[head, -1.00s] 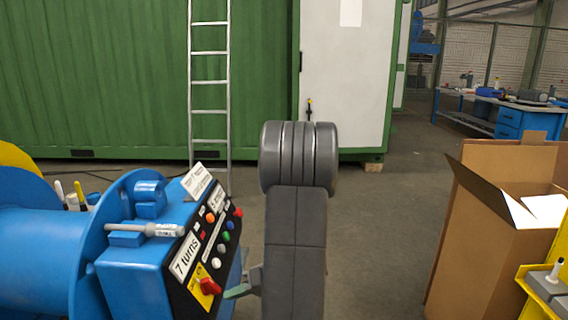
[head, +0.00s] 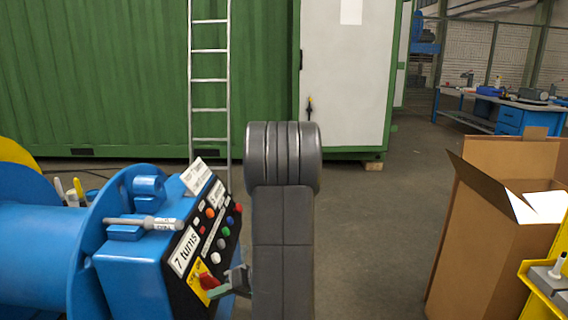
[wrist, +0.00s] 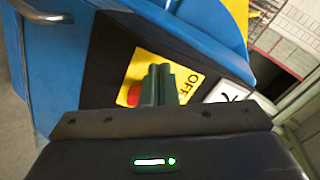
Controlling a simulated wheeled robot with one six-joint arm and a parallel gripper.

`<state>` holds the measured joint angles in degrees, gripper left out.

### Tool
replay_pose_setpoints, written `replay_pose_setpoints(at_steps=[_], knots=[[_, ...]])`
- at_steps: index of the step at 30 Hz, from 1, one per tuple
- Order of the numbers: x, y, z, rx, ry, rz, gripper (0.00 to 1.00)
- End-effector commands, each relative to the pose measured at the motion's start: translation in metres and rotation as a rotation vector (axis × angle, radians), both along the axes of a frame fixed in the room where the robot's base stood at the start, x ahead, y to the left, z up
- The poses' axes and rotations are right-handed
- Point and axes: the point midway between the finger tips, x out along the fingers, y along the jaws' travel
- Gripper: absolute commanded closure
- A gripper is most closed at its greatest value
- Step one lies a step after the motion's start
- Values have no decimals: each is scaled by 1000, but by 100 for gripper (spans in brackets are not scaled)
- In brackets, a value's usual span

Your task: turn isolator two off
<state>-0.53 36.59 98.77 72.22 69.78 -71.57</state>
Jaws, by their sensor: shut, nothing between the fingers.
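A red rotary knob (head: 208,281) sits on a yellow plate (head: 195,287) low on the sloping black panel of a blue console. My gripper (head: 219,289) is shut, its green fingertips at the knob's right side in the head view. In the wrist view the fingers (wrist: 160,84) lie over the yellow plate (wrist: 190,72). They hide most of the red knob (wrist: 134,94), which shows to their left. The word OFF is readable to their right. Contact and the knob's exact angle cannot be told. No isolator number is readable.
Coloured buttons (head: 222,243) and a "7 turns" label (head: 185,252) are above the knob. A grey-handled tool (head: 150,223) lies on the console. A blue drum (head: 40,245) is at left. An open cardboard box (head: 490,235) stands at right, with clear floor between.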

Motion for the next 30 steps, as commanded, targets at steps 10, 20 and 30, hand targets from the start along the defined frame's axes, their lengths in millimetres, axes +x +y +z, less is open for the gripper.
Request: replay_pose_setpoints(at_steps=[10,20,30], knots=[[4,0,0,0,-1,0,100],[8,1,1,0,-1,0,100],[11,1,2,0,0,0,100]])
